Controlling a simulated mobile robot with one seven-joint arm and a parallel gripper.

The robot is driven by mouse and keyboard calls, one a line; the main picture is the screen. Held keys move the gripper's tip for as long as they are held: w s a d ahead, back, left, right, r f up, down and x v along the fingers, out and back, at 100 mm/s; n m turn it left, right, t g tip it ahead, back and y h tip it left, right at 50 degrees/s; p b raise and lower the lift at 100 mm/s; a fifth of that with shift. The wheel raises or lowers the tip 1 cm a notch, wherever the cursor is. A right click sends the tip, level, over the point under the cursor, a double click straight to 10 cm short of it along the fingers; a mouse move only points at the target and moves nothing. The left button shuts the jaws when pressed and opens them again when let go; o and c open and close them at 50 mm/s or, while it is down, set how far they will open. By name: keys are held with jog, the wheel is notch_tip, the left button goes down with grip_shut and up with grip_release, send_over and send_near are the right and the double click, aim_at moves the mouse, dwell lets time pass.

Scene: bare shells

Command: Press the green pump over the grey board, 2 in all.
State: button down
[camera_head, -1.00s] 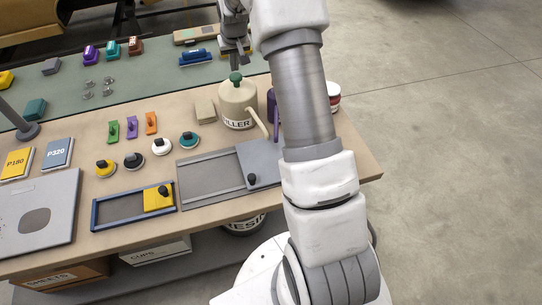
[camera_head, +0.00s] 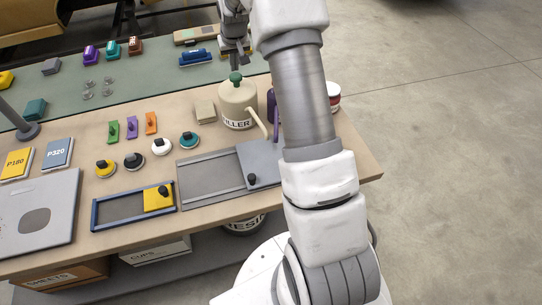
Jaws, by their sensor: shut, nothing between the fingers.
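My gripper (camera_head: 236,63) is shut and empty just above the green pump. Whether the fingertips touch the pump is unclear. I cannot make out any filler on the board.
A purple container (camera_head: 271,105) and a white-and-red tin (camera_head: 333,97) stand right of the canister, partly behind my arm. A beige block (camera_head: 205,112) and round knobbed discs (camera_head: 188,140) lie to the left. A blue tool (camera_head: 195,58) lies behind.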

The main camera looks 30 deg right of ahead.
aim_at(236, 75)
jog(key=shift+f, duration=0.1)
dwell(0.3)
jog(key=shift+f+b, duration=1.35)
jog(key=shift+f, duration=0.3)
jog(key=shift+s, duration=0.1)
jog(key=shift+r, duration=0.2)
jog(key=shift+r+p, duration=0.8)
jog(key=shift+r, duration=0.65)
jog(key=shift+f, duration=0.1)
